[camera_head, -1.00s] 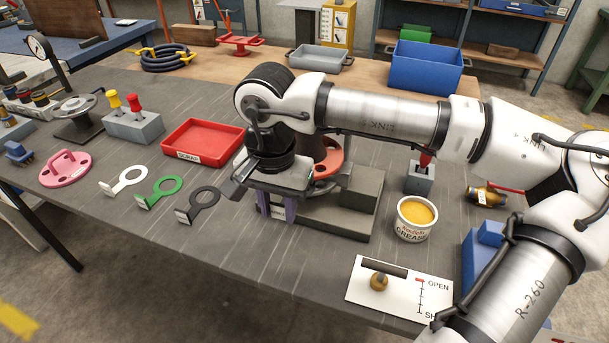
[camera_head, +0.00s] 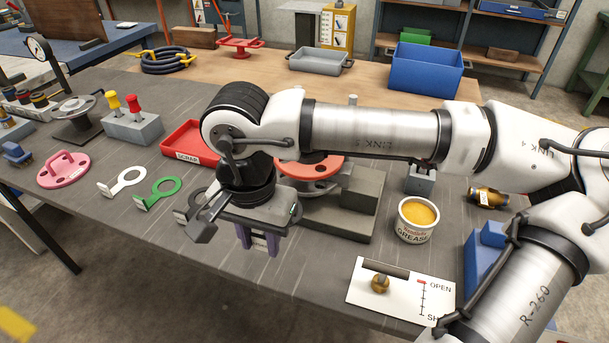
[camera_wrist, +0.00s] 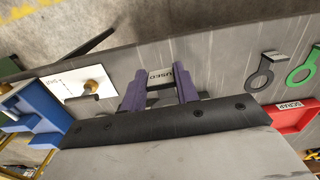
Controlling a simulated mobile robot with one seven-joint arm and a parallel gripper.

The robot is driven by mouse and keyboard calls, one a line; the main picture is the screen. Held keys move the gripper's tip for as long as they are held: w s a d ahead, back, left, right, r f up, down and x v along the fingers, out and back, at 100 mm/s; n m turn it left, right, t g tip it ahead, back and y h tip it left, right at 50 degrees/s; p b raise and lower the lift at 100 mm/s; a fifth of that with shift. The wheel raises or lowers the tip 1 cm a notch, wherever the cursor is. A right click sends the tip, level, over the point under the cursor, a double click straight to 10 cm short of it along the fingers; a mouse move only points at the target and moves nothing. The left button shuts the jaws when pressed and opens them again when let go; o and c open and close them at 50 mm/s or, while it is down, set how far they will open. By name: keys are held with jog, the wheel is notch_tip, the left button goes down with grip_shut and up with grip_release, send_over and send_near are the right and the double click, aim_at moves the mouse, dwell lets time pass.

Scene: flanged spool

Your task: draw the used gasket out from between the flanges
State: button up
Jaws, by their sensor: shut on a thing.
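The flanged spool, with a red-orange flange (camera_head: 312,168), stands on a grey block fixture (camera_head: 345,215) mid-bench, partly behind my arm. My gripper (camera_head: 258,238), with purple fingers, is low in front and to the left of the spool. It is shut on the tab of the used gasket (camera_wrist: 160,75), whose pale tab reads USED in the wrist view, between the fingertips (camera_wrist: 160,88). The gasket's ring is hidden under my gripper, so I cannot tell whether any of it is between the flanges.
A red SCRAP tray (camera_head: 187,150) lies left of the spool. White (camera_head: 128,177), green (camera_head: 165,188) and black (camera_head: 188,208) ring gaskets lie in front of it; my wrist partly covers the black one. A grease tub (camera_head: 417,220) and an OPEN/SHUT plate with a knob (camera_head: 380,284) are at right.

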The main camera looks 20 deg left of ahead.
jog(key=shift+s, duration=0.15)
notch_tip(320, 180, up, 6)
jog(key=p, duration=0.3)
dwell(0.7)
